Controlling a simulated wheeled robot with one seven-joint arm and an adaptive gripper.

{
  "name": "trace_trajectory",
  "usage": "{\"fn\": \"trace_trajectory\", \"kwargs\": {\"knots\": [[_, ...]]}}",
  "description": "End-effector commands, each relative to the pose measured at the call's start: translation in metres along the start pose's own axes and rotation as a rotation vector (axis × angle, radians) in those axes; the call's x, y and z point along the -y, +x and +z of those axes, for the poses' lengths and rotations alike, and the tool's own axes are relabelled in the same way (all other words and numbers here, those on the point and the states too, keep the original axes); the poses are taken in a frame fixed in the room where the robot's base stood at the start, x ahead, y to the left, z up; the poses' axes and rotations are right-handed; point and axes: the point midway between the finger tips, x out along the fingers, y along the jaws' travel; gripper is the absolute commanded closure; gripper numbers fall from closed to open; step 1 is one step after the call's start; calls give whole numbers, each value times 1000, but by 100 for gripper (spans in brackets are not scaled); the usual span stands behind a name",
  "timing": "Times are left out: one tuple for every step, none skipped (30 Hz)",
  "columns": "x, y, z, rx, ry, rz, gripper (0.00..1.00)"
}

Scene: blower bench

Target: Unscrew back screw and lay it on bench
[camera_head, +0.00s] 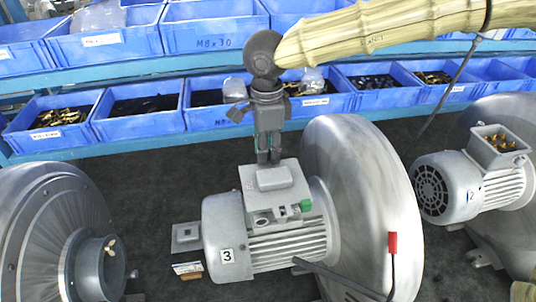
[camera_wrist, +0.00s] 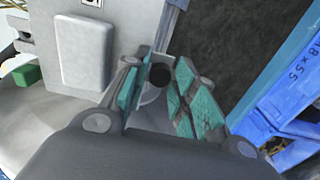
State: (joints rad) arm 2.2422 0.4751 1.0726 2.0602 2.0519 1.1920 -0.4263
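The motor marked 3 (camera_head: 268,240) stands on the bench with a light grey terminal box (camera_head: 272,192) on top. My gripper (camera_head: 268,158) points straight down at the back edge of this box. In the wrist view, its teal-padded fingers (camera_wrist: 163,75) stand apart on either side of a dark round spot (camera_wrist: 160,74) at the box's back edge. That spot may be the back screw's head or its hole; I cannot tell which. The lid's raised panel (camera_wrist: 83,52) lies to the left. In the head view, the fingertips hide the back screw's place.
Blue bins (camera_head: 142,112) line the racks behind the bench. Large grey blower housings stand left (camera_head: 45,225) and right of my gripper. The motor marked 2 (camera_head: 470,188) is at the right. Dark bench top (camera_head: 150,190) is free left of the motor marked 3.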

Motion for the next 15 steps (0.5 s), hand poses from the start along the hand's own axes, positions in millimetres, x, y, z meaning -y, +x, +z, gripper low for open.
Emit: {"fn": "trace_trajectory", "kwargs": {"knots": [[0, 0, 0, 0, 44, 0, 73], [0, 0, 0, 0, 73, 0, 73], [0, 0, 0, -1, 111, 0, 73], [0, 0, 0, -1, 140, 0, 73], [0, 0, 0, -2, 168, -1, 73], [0, 0, 0, -2, 207, -1, 73], [0, 0, 0, -2, 235, -1, 73], [0, 0, 0, -1, 263, -1, 73], [0, 0, 0, -1, 302, -1, 73], [0, 0, 1, -1, 330, -1, 73], [0, 0, 1, -1, 359, 0, 73], [0, 0, 0, -1, 398, 0, 73], [0, 0, 0, -2, 427, 0, 73], [0, 0, 0, -2, 456, -1, 73], [0, 0, 0, -1, 494, -1, 73]]}}
